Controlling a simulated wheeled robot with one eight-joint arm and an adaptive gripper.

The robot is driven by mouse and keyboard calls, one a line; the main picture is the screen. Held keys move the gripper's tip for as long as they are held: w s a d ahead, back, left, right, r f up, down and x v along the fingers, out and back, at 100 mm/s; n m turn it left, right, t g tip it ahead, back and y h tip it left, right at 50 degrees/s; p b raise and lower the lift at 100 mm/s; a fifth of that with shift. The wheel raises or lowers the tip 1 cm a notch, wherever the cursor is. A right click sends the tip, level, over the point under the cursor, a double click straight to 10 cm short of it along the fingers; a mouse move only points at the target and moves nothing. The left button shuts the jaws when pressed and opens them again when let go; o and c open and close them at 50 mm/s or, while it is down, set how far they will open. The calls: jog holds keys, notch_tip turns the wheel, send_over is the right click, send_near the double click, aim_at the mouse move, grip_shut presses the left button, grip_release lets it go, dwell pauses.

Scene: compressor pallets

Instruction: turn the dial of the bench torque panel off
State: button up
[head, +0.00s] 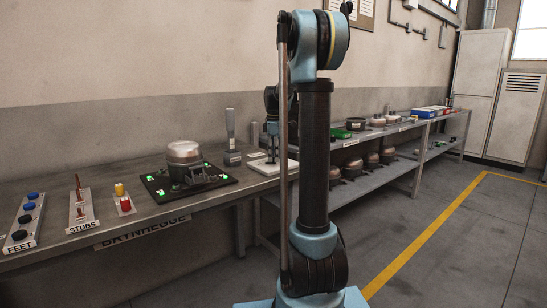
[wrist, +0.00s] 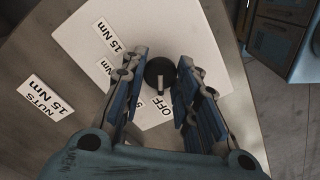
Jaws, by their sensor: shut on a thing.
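The bench torque panel (wrist: 215,55) is a pale plate with "15 Nm" and "OFF" labels; its round dark dial (wrist: 151,66) has a pale pointer bar. In the wrist view the bar points roughly down the picture, toward the OFF label (wrist: 168,127). My gripper (wrist: 161,72) has its blue-padded fingers on both sides of the dial and is shut on it; contact at the tips is partly hidden. In the head view the panel (head: 258,167) lies on the bench, with my gripper (head: 273,157) over it, partly behind my arm.
A dark board with a metal compressor dome (head: 184,152) sits left of the panel. A grey upright block (head: 230,130) stands close by. Strips labelled STUBS (head: 82,212) and FEET (head: 22,228) lie farther left. A NUTS label (wrist: 45,98) lies beside the panel.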

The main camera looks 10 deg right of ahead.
jog(key=shift+w, duration=0.1)
jog(key=o, duration=1.1)
jog(key=shift+c, duration=0.2)
notch_tip(320, 180, up, 12)
jog(key=shift+f, duration=0.1)
jog(key=s+f+m+t, duration=0.1)
jog(key=s+f+m, duration=0.3)
jog(key=s, duration=0.7)
jog(key=s+f+m, duration=0.3)
jog(key=s+f, duration=0.1)
jog(key=s, duration=0.7)
jog(key=s+f+m+t, duration=0.1)
jog(key=s+f+m, duration=0.6)
jog(key=s+f, duration=1.1)
jog(key=shift+a+f+m, duration=0.3)
jog(key=shift+a+f, duration=0.1)
jog(key=shift+f, duration=0.1)
